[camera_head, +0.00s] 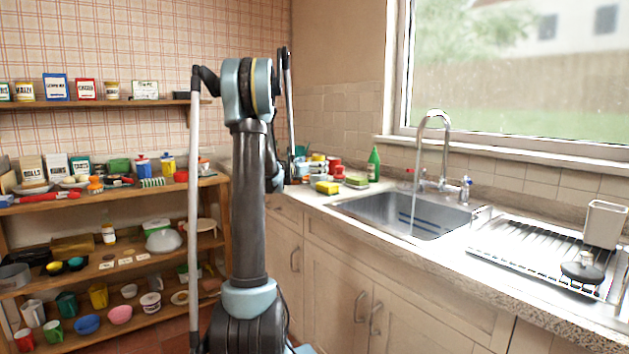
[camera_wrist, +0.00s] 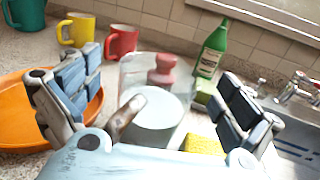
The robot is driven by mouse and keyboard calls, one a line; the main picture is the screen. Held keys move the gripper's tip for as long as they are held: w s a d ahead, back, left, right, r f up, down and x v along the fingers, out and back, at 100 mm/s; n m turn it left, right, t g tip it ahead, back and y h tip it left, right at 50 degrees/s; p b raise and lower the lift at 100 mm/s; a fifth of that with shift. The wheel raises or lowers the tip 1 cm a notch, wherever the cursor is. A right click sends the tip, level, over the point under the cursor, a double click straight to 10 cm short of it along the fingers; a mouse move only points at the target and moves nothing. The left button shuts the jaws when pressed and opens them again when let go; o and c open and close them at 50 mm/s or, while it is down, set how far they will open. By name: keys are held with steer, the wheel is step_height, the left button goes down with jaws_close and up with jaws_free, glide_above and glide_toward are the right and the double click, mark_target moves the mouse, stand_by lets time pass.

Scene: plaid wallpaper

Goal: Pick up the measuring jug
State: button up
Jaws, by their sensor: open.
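A clear, see-through vessel (camera_wrist: 130,72), which looks like the measuring jug, stands on the counter in the wrist view. A pale round surface shows in its lower part, and a brown handle-like piece (camera_wrist: 124,116) is at its near left. My gripper (camera_wrist: 155,105) is open, with one finger to the left and one to the right of the vessel. I see no finger touching it. The near lower part of the vessel is hidden by my gripper's body. In the head view my arm blocks the gripper, and I cannot make out the jug.
An orange bowl (camera_wrist: 20,112) lies by the left finger. A yellow mug (camera_wrist: 77,30), a red mug (camera_wrist: 121,41) and a red object (camera_wrist: 162,72) stand behind. A green bottle (camera_wrist: 211,50), a yellow sponge (camera_wrist: 203,146) and the sink (camera_head: 385,212) are right.

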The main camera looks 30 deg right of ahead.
steer(key=c, duration=2.1)
steer(key=shift+c, duration=0.2)
steer(key=shift+r, duration=0.1)
step_height(320, 180, up, 10)
